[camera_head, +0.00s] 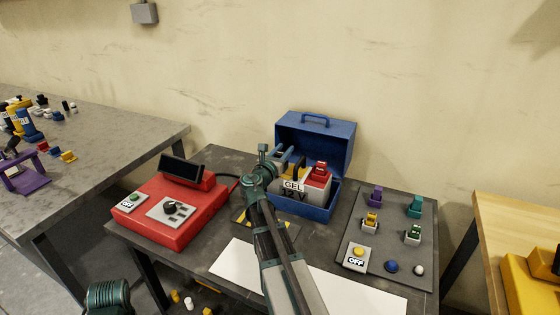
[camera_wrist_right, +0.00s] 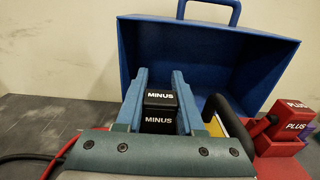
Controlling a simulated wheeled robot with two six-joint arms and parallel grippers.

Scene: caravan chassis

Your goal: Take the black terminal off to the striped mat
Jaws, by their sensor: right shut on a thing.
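The black terminal (camera_wrist_right: 160,98), marked MINUS, stands between the two blue-grey fingers of my right gripper (camera_wrist_right: 160,88), which is shut on it. A second black MINUS face shows just below it; I cannot tell whether the two are apart. In the head view my right gripper (camera_head: 282,158) is at the left front of the open blue box, and the terminal is mostly hidden there. The striped mat (camera_head: 240,217), black and yellow, lies on the table left of the box, partly hidden by my right arm.
The blue box (camera_head: 340,140) holds a GEL battery (camera_head: 318,188) with a red PLUS terminal (camera_wrist_right: 295,108). A red charger (camera_head: 165,225) with a cable stands left. A grey panel (camera_head: 393,205) with clips and buttons lies right. A white sheet (camera_head: 232,265) lies in front.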

